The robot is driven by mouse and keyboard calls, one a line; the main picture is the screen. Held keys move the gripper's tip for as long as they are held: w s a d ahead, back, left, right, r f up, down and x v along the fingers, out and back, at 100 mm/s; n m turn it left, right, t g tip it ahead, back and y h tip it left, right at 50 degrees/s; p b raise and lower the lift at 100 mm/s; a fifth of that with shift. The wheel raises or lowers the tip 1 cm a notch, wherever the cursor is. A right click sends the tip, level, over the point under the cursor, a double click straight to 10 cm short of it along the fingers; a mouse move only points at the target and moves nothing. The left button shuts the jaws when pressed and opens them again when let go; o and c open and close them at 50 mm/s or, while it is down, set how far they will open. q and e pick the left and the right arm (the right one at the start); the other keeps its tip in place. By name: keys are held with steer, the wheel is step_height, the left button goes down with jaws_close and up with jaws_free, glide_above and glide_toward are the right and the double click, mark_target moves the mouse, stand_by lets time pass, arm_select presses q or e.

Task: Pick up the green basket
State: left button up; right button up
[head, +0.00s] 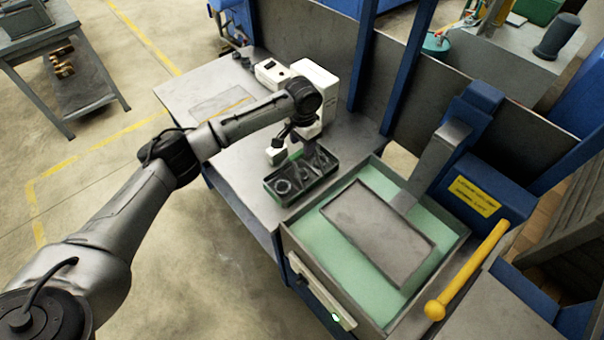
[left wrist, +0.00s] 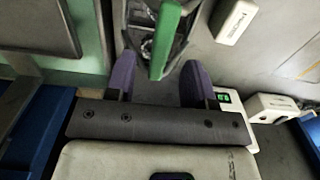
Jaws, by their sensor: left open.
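The basket (head: 285,199) is a dark grey divided tray on the grey bench, with a ring and other small parts in its compartments. Green shows at its far edge in the head view. In the left wrist view a green handle bar (left wrist: 166,38) stands over the dark basket. My left gripper (head: 291,143) is above the far side of the basket. In the left wrist view its two purple-grey fingers (left wrist: 158,74) are spread apart and empty. The green bar's near end lies between them in the picture; I cannot tell whether they touch it. My right gripper is not in view.
A white device (head: 316,84) stands on the bench behind my gripper, with a small white box (head: 276,155) beside the basket. The grinder's green-lined basin (head: 447,228) with a grey plate (head: 379,232) is close on the right. A yellow lever (head: 468,268) stands right of it.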

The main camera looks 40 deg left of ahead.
mark_target(302, 150)
arm_select(q)
steer(key=shift+s+f+b, duration=0.1)
steer(key=shift+f+b, duration=0.2)
steer(key=shift+f, duration=2.9)
jaws_close()
steer(key=shift+r, duration=0.1)
